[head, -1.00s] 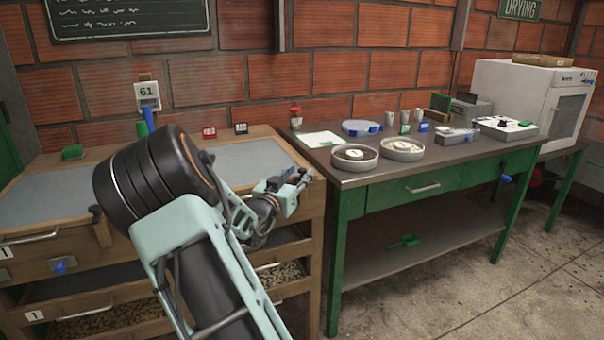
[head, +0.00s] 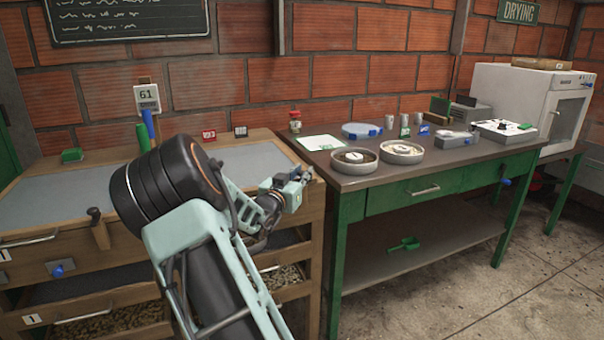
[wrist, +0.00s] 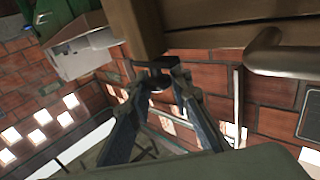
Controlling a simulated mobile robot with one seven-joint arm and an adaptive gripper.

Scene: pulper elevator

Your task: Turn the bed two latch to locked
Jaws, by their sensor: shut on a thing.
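My gripper (wrist: 153,72) is shut on a small dark knob (wrist: 154,62) at the end of a wooden post (wrist: 136,28) in the wrist view. This may be the bed two latch; no label shows on it, and its locked or unlocked position cannot be told. In the head view my gripper (head: 303,174) is at the right front corner of the wooden drying bed (head: 262,158), and my arm hides much of the bed's front. A similar dark knob on a wooden post (head: 96,224) stands at the front of the left part.
A drawer handle (wrist: 283,52) is close to my gripper in the wrist view. The green workbench (head: 385,192) stands just right, with two round dishes, cups and a scale. A blue knob (head: 60,269) is on the left bed's front. Open floor lies front right.

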